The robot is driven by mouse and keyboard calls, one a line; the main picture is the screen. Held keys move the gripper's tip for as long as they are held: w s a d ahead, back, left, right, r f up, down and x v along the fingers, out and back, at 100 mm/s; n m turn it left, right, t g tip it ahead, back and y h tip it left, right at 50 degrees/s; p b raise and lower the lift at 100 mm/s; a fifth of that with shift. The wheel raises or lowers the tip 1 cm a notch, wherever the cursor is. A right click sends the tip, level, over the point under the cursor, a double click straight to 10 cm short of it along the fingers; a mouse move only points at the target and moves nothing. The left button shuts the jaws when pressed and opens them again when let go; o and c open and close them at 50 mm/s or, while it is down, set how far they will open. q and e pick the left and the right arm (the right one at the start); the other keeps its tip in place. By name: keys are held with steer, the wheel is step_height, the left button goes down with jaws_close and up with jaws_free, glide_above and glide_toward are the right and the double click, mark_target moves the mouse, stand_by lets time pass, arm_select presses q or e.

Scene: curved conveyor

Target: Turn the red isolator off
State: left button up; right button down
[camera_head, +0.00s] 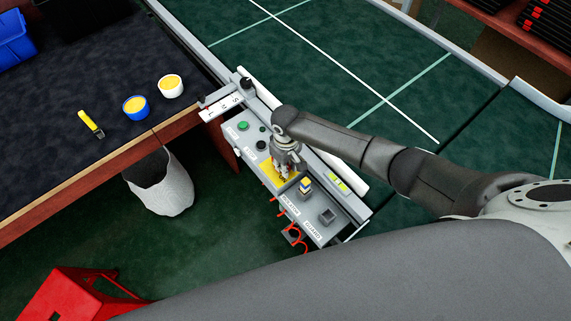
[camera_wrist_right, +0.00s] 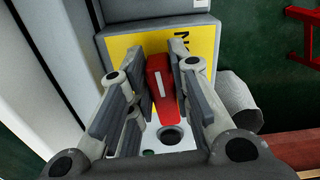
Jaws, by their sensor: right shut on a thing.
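The red isolator handle (camera_wrist_right: 161,84) has a white line and sits on a yellow plate (camera_wrist_right: 128,52) in the wrist view. In the head view the plate (camera_head: 268,168) is on the grey control panel, and my gripper hides most of the handle. My right gripper (camera_wrist_right: 163,75) reaches down over it with one finger on each side of the handle and is shut on it. In the head view this gripper (camera_head: 284,172) stands over the yellow plate. My left gripper is not in view.
A dark table (camera_head: 60,150) with cups stands left.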

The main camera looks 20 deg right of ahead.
steer(key=n, duration=0.3)
steer(key=shift+w+d, duration=0.15)
steer(key=shift+d, duration=0.1)
steer(key=n, duration=0.5)
steer(key=shift+w+d, duration=0.25)
steer(key=shift+w, duration=0.1)
steer(key=n, duration=0.4)
steer(key=shift+w+f+b, duration=0.1)
steer(key=shift+w+b, duration=0.2)
steer(key=shift+w, duration=0.1)
steer(key=shift+w+n+b, duration=0.2)
steer(key=shift+n+b, duration=0.1)
steer(key=shift+n, duration=0.9)
steer(key=shift+w+n+b, duration=0.2)
steer(key=shift+n+b, duration=0.05)
steer(key=shift+n, duration=0.95)
steer(key=c, duration=1.3)
jaws_free()
